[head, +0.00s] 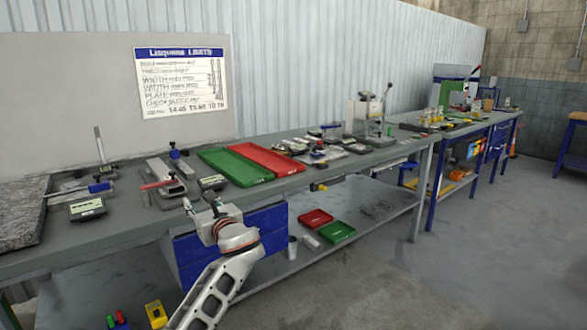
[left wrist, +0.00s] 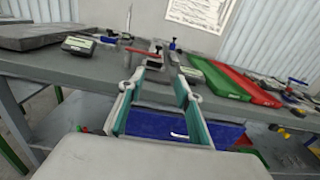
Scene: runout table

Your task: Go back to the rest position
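My left gripper (head: 203,205) is raised in front of the workbench (head: 120,218), close to its front edge. In the left wrist view the left gripper (left wrist: 158,92) has its two fingers spread apart, with nothing between them. Beyond the fingers, a clamp-like metal fixture with a red bar (head: 160,184) stands on the bench; the gripper is apart from it. My right gripper does not show in either view.
A green tray (head: 235,168) and a red tray (head: 268,160) lie side by side on the bench. A blue drawer unit (head: 270,225) hangs below it, behind my left arm. A granite plate (head: 22,207) is at the left. The floor at right (head: 470,260) is clear.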

